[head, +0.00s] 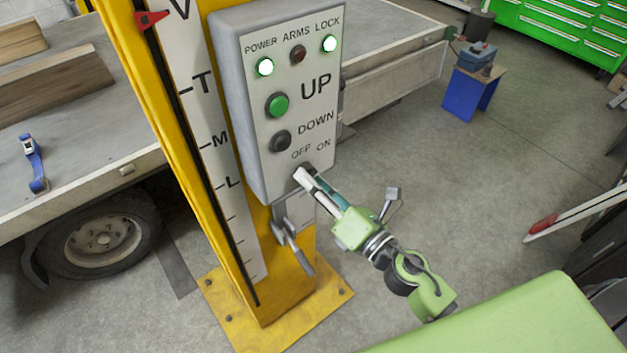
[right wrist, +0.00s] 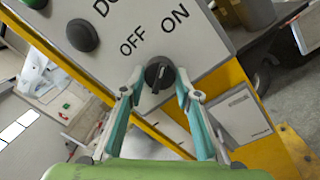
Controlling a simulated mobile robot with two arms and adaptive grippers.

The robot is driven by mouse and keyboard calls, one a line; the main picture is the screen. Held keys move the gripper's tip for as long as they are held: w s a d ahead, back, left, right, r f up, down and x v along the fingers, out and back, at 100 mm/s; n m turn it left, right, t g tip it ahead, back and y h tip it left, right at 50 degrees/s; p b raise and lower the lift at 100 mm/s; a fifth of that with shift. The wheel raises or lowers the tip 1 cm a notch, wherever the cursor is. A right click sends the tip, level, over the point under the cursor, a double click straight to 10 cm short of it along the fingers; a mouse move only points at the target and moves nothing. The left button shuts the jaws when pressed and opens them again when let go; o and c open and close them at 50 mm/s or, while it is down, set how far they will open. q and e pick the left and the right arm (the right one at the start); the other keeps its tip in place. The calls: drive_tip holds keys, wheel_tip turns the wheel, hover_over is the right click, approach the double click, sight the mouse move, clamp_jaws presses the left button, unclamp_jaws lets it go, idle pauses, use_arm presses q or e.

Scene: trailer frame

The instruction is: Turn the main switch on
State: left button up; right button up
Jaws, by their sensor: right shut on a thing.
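The main switch (right wrist: 158,74) is a dark round knob below the OFF and ON labels on the grey control box (head: 252,150). In the right wrist view its pale mark seems to point toward ON. My right gripper (head: 304,176) is at the lower part of the box and hides the knob in the head view. In the right wrist view my right gripper (right wrist: 159,80) has one finger on each side of the knob and is shut on it. The POWER light (head: 265,67) and LOCK light (head: 330,44) glow white; the ARMS light (head: 298,54) is dark. My left gripper is out of view.
The box has a green UP button (head: 277,105) and a dark DOWN button (head: 281,140). It is mounted on a yellow post (head: 285,300) with a bolted base. A grey lever (head: 292,245) hangs below the box. A trailer bed (head: 90,190) stands behind; the floor at right is fairly open.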

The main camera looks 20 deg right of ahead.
drive_tip(key=shift+m, duration=0.3)
drive_tip(key=o, duration=1.1)
drive_tip(key=v, duration=1.2)
